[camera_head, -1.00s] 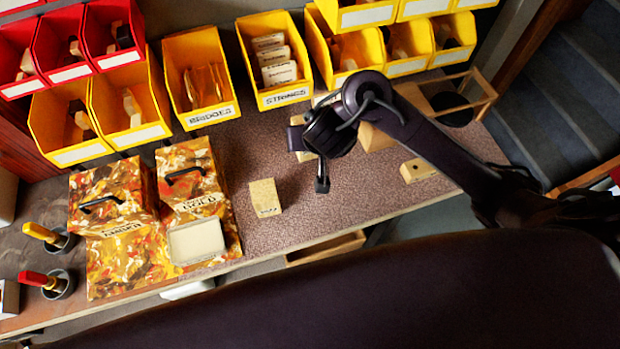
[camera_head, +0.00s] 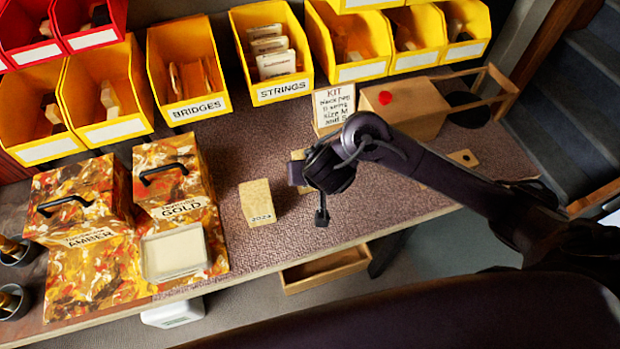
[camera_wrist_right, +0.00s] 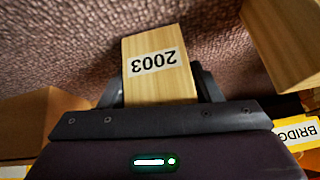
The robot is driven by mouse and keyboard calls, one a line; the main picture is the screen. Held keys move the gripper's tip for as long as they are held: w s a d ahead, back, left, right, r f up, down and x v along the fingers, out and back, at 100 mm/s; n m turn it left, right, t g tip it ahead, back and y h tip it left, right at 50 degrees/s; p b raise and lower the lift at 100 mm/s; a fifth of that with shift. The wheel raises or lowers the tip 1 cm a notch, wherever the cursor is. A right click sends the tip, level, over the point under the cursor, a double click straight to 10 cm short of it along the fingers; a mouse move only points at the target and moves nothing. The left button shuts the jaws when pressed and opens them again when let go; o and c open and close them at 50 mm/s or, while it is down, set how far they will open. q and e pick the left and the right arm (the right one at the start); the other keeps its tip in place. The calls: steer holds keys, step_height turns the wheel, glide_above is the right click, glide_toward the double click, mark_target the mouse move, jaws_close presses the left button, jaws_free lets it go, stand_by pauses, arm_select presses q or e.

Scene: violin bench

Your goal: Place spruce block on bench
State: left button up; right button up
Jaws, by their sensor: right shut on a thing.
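A pale wood block marked 2003 (camera_wrist_right: 157,68) sits between the fingers of my right gripper (camera_wrist_right: 160,88) in the right wrist view, over the brown textured bench top. In the head view, that block (camera_head: 297,168) shows only in part, behind my right gripper (camera_head: 308,172). I cannot tell whether it touches the bench. A second pale block, marked 2023 (camera_head: 257,203), stands on the bench (camera_head: 290,240) just left of the gripper. My left gripper is not in view.
Bridges (camera_head: 190,110) and strings (camera_head: 272,90) bins line the back. A kit card (camera_head: 333,106) and red-dotted wooden box (camera_head: 405,105) stand behind my arm.

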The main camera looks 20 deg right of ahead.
steer(key=shift+f, duration=0.15)
steer(key=shift+f, duration=0.1)
steer(key=o, duration=1.3)
steer(key=shift+o, duration=0.2)
steer(key=shift+s+r+p, duration=0.1)
steer(key=shift+r+p, duration=0.25)
steer(key=shift+p, duration=0.05)
steer(key=p+v, duration=0.9)
steer(key=v, duration=0.2)
steer(key=shift+s+p, duration=0.2)
steer(key=shift+p, duration=0.15)
